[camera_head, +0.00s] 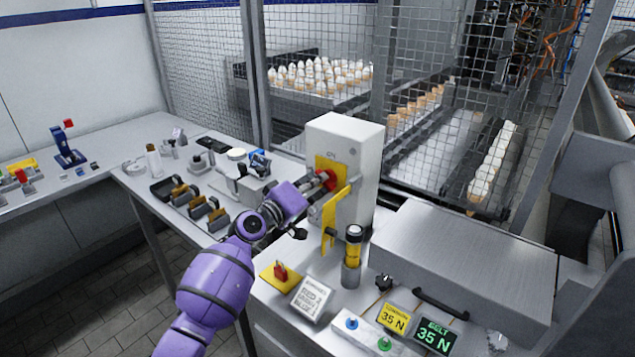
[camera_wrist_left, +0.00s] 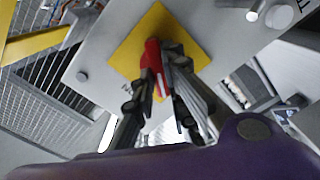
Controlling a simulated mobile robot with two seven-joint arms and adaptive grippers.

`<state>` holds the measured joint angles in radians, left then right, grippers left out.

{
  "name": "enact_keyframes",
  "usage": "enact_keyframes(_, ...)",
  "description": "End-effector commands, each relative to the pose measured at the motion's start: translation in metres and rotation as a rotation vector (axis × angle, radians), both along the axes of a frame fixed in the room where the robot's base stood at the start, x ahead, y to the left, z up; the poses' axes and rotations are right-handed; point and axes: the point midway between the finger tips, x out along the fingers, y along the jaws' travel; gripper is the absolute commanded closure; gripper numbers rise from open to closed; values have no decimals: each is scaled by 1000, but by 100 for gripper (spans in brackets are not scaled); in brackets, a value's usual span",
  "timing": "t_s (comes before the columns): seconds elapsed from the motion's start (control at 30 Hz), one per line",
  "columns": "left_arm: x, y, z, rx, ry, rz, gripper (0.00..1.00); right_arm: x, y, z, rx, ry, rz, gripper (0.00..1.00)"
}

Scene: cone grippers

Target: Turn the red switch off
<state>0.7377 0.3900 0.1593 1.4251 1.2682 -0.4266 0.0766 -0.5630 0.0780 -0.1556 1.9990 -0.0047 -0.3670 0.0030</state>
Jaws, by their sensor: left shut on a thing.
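The red switch (camera_head: 327,180) is a red rotary handle on a yellow plate (camera_head: 322,165) on the front of a white upright box (camera_head: 345,145). My purple left arm reaches in from the left. Its gripper (camera_head: 318,183) is at the switch and shut on it. In the left wrist view the dark fingers (camera_wrist_left: 166,88) lie on either side of the red handle (camera_wrist_left: 152,55), and the yellow plate (camera_wrist_left: 160,20) is behind it, tilted in the picture. The fingers partly hide the handle. My right gripper is not in view.
A yellow bracket (camera_head: 330,220) hangs from the box beside the switch. A yellow and black cylinder (camera_head: 353,245) stands in front of it. A metal housing (camera_head: 465,265) with a black handle is at right. A wire mesh fence (camera_head: 320,60) stands behind. Small tools lie on the left bench.

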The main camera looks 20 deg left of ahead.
Motion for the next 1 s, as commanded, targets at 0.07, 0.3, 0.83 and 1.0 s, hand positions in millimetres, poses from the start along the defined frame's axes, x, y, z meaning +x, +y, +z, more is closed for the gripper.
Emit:
enact_keyframes(0.07,0,0,0,-71,25,1,100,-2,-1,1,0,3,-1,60)
enact_keyframes(0.3,0,1,-1,-274,99,-1,100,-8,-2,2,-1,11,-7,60)
enact_keyframes(0.83,0,2,-4,-539,195,1,100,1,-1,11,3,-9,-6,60)
enact_keyframes(1.0,0,2,-4,-562,204,1,100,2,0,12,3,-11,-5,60)
